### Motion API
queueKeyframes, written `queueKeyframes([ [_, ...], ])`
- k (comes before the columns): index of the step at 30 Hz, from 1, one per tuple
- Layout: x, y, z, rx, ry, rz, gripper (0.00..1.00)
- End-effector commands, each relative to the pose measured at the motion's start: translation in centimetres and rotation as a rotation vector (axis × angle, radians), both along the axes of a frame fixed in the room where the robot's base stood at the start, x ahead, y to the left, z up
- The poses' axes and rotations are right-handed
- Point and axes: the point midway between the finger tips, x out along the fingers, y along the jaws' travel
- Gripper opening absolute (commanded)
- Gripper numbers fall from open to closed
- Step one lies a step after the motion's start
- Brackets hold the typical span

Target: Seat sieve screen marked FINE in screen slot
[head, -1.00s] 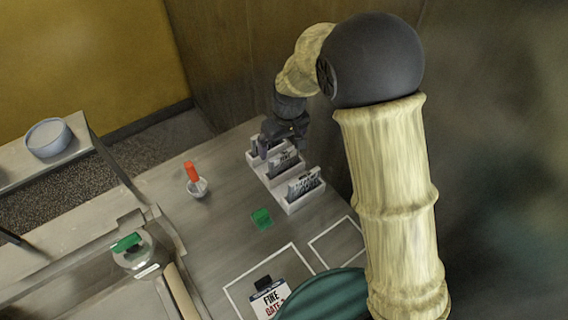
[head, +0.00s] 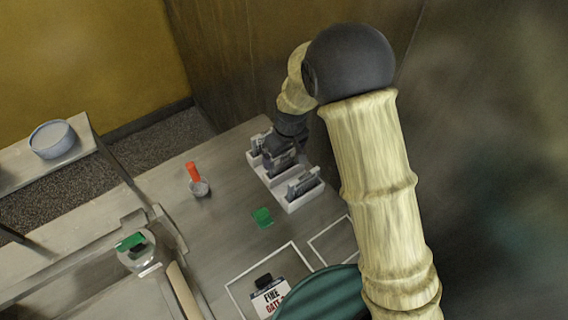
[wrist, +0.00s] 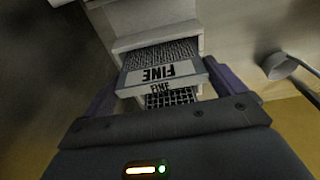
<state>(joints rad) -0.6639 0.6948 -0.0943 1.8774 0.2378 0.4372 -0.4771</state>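The sieve screen marked FINE (wrist: 165,72) stands in the white rack (head: 292,205), its label upside down in the wrist view. It has a light frame and dark mesh. My gripper (head: 280,162) is over the middle of the rack in the head view and hides the screen there. In the wrist view, its purple fingers (wrist: 172,85) are spread wide on either side of the FINE screen, close to its edges. I see no clear grip. Another screen (head: 301,187) stands in the front part of the rack. I cannot pick out the screen slot for certain.
A small cup with an orange-red handle (head: 194,173) and a green tag (head: 262,217) are on the table. A glass vessel with a green top (head: 136,252) is at left. A sign card (head: 270,298) lies inside a white outline. Bare table lies left of the rack.

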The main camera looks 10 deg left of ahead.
Motion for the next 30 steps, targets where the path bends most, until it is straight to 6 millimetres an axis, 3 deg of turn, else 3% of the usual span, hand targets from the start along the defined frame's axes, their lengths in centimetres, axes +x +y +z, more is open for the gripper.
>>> queueKeyframes([
  [1,0.0,0.0,0.0,0.000,0.000,0.000,0.84],
  [6,0.0,0.0,0.0,0.000,0.000,0.000,0.55],
  [17,0.1,0.1,1.0,0.002,-0.003,0.000,0.55],
  [30,0.1,0.1,8.7,0.002,-0.003,0.001,0.55],
])
